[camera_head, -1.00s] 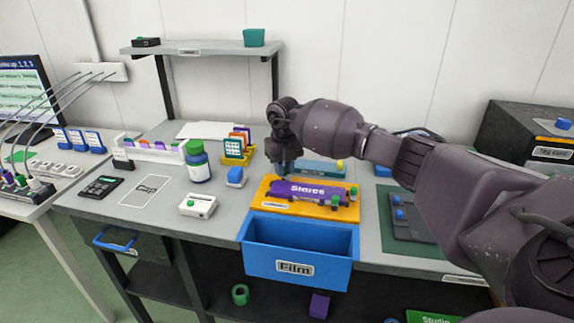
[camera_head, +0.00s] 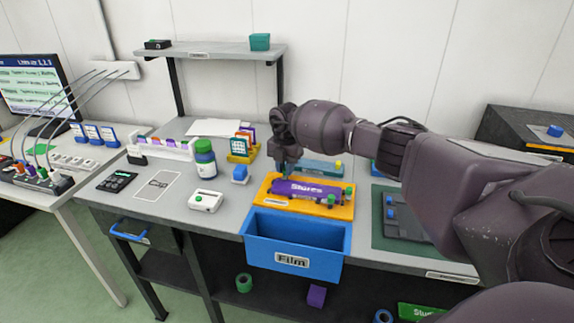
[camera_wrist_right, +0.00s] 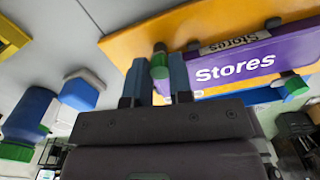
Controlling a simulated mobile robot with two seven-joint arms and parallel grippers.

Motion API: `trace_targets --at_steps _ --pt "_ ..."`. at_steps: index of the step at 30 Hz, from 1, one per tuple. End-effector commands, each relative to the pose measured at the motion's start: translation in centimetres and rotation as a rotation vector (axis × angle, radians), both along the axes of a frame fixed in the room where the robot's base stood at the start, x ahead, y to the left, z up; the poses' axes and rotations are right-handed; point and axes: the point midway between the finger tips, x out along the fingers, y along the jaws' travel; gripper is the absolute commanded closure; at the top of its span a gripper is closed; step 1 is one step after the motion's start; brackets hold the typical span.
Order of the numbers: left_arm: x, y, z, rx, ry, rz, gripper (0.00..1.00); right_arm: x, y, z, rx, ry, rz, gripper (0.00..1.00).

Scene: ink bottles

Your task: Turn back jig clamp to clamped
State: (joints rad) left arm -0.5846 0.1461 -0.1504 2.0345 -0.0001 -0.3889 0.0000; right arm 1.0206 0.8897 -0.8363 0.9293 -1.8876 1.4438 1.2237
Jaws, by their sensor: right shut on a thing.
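The jig is an orange board (camera_head: 345,211) on the bench, with a purple "Stores" piece (camera_head: 305,189) lying on it. My right gripper (camera_head: 284,172) is over the jig's back left part. In the right wrist view its two blue-grey fingers (camera_wrist_right: 158,75) are shut on a green-tipped clamp (camera_wrist_right: 159,62) at the board's edge, beside the purple piece (camera_wrist_right: 235,68). The clamp's lower part is hidden between the fingers. Another green knob (camera_head: 331,201) stands at the jig's front right, and one more (camera_head: 349,190) at its right end. My left gripper is not in view.
A blue "Film" bin (camera_head: 293,261) is at the bench front, just before the jig. A dark device on a green mat (camera_head: 400,216) is right.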

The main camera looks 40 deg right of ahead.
Motion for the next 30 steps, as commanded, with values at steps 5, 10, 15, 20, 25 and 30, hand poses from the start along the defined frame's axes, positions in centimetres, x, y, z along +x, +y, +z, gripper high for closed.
trace_targets --at_steps 5,10,15,20,25,30 --pt "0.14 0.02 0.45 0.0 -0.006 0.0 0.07 0.02 -0.08 0.2 -0.001 -0.002 -0.057 1.0" --pt "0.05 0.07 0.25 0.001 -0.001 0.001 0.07 0.03 -0.07 0.1 0.0 -0.001 -0.079 1.0" --pt "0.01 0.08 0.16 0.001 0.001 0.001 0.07 0.02 -0.07 0.04 -0.001 0.0 -0.084 1.0" --pt "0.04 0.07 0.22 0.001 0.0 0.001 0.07 0.02 -0.07 0.03 -0.001 0.0 -0.083 1.0" --pt "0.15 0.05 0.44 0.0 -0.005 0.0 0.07 0.01 -0.06 0.03 -0.001 0.0 -0.083 0.64" --pt "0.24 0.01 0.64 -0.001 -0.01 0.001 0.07 0.01 -0.04 0.02 0.0 0.0 -0.082 0.54"
